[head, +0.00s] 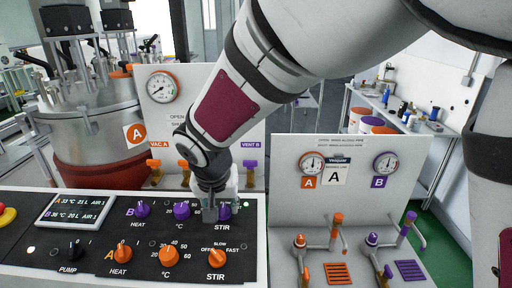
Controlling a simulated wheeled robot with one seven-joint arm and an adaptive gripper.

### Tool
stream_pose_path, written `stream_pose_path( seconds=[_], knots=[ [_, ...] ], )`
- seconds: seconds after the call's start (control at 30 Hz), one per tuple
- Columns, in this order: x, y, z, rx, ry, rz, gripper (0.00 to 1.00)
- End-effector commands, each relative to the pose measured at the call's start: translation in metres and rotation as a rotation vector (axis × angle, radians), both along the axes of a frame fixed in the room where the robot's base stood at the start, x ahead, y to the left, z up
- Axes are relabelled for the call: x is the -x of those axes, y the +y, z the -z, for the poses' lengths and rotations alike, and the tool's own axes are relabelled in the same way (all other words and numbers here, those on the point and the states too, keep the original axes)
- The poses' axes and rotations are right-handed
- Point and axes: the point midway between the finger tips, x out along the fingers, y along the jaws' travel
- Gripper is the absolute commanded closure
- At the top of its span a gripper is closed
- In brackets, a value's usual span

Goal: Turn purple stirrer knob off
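The purple stirrer knob (225,212) is at the right end of the purple row on the black control panel (60,250), above the label STIR. My gripper (211,210) points down at this knob and covers its left part and the dial marks there. I cannot tell whether the fingers touch the knob or how wide they stand. The knob's pointer direction is hidden. Below it, the orange stirrer knob (216,257) sits between OFF, SLOW and FAST marks.
Purple heat (142,209) and temperature (181,210) knobs stand left of my gripper. Orange heat (123,254) and temperature (169,255) knobs are in the row in front. A white gauge panel (290,200) with levers stands to the right, and a valve panel (150,115) behind.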

Motion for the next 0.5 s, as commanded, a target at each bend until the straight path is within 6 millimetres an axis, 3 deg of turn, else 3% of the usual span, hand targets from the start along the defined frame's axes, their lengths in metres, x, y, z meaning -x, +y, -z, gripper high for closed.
stream_pose_path(
  seconds=[0.27,0.43,0.5],
  knots=[
    [-0.0009,-0.0002,0.0016,0.0,0.0,0.001,0.65],
    [-0.0008,-0.0002,0.0014,0.0,0.0,0.0,0.99],
    [-0.0008,-0.0002,0.0014,0.0,0.0,0.0,0.99]
  ],
)
